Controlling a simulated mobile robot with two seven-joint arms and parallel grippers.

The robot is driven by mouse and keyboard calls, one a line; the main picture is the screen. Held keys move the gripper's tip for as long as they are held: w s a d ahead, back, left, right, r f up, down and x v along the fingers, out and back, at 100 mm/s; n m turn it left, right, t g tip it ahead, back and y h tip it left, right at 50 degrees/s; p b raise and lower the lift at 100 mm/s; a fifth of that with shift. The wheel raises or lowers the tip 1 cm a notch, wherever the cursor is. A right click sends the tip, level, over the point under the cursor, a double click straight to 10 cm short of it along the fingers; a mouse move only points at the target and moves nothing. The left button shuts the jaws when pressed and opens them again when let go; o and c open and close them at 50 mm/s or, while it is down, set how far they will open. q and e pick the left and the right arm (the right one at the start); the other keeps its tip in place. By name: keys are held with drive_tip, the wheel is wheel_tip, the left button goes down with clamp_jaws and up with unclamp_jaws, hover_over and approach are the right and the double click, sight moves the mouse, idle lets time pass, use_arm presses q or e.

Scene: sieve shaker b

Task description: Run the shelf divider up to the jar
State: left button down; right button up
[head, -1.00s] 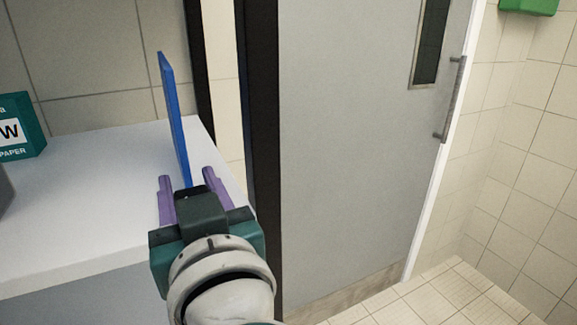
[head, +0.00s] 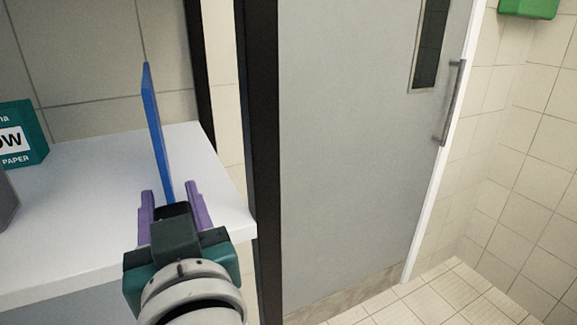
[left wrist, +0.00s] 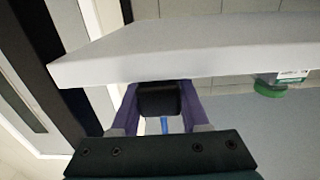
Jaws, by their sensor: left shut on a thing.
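The blue shelf divider (head: 155,125) is a thin upright panel on the white shelf (head: 95,185), leaning slightly left in the head view. My left gripper (head: 170,205), with purple fingers, is shut on its near end at the shelf's front edge. In the left wrist view a small blue part of the divider (left wrist: 164,125) shows between the fingers. A thing with a green lid and a white label (left wrist: 270,88) at the right of the left wrist view seems to be the jar; it is partly hidden. My right gripper is not in view.
A teal paper box (head: 25,135) stands at the left on the shelf. A grey object (head: 5,200) is cut off at the left edge. The shelf between these and the divider is clear. A grey door (head: 345,150) stands to the right.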

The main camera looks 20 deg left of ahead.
sight(4, 271)
use_arm(q)
drive_tip(key=s+a+p, duration=0.2)
drive_tip(key=s+a, duration=0.1)
drive_tip(key=s, duration=0.1)
drive_tip(key=s+a+p, duration=0.2)
drive_tip(key=s+a, duration=0.1)
drive_tip(key=s+a+p, duration=0.2)
drive_tip(key=s+a, duration=0.2)
drive_tip(key=shift+s+r+p, duration=0.15)
drive_tip(key=shift+s+p, duration=0.2)
drive_tip(key=shift+p, duration=0.05)
drive_tip(key=shift+s+a, duration=0.4)
drive_tip(key=shift+s, duration=0.1)
drive_tip(key=shift+c, duration=2)
unclamp_jaws()
drive_tip(key=shift+d+f, duration=0.1)
drive_tip(key=shift+f, duration=0.1)
drive_tip(key=shift+s+d, duration=0.25)
drive_tip(key=shift+s, duration=0.05)
drive_tip(key=b+v, duration=0.2)
drive_tip(key=v, duration=0.7)
